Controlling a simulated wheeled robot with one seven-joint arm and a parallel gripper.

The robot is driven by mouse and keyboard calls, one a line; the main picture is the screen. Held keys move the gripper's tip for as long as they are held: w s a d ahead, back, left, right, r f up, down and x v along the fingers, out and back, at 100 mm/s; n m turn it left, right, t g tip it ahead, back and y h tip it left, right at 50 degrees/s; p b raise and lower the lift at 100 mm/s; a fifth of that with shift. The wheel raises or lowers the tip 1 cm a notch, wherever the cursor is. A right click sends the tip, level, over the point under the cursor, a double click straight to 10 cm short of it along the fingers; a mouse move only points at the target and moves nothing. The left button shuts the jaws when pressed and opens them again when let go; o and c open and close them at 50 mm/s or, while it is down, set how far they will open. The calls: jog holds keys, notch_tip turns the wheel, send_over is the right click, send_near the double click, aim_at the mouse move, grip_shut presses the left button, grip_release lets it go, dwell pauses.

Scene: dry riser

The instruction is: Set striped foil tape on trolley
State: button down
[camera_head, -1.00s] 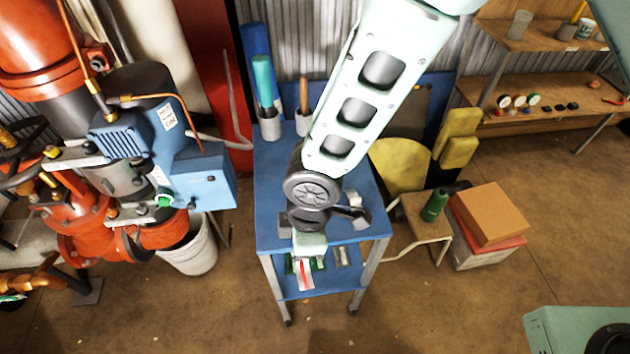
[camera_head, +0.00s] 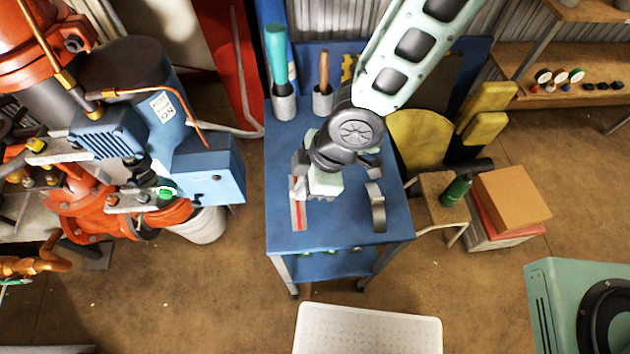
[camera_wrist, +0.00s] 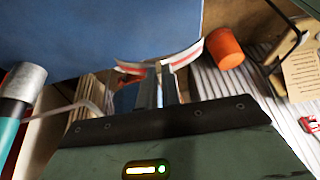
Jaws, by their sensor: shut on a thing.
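The striped foil tape (camera_head: 298,208), pale silver with a red stripe, shows in the head view over the near left part of the blue trolley's (camera_head: 290,240) top. In the wrist view the tape (camera_wrist: 187,58) is a curved band across my fingertips. My gripper (camera_head: 309,196) is shut on it; the wrist view also shows the shut fingers (camera_wrist: 158,75). I cannot tell whether the tape touches the trolley top. My wrist and palm hide part of the top.
A grey curved piece (camera_head: 377,210) shows right of my gripper over the trolley top. Two cups with a teal tube (camera_head: 277,55) and a wooden handle (camera_head: 323,68) stand at the back left. The front strip of the top is clear. Blue-and-red pipework (camera_head: 130,130) stands left.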

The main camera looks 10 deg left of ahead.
jog(key=shift+f+p, duration=0.5)
jog(key=shift+f, duration=3.1)
jog(key=c, duration=1.6)
grip_release()
jog(key=v, duration=1.2)
jog(key=shift+r, duration=0.1)
jog(key=d+r+m+t+h, duration=0.25)
jog(key=d+r+m, duration=0.35)
jog(key=d+r, duration=0.35)
jog(key=s+d+r+m, duration=0.2)
jog(key=r, duration=0.1)
jog(key=s+d+r+m+g+h, duration=0.1)
jog(key=s+d+r+m, duration=0.1)
jog(key=r, duration=0.1)
jog(key=s+d+r+m, duration=0.2)
jog(key=s+r+m, duration=0.1)
jog(key=shift+d, duration=0.2)
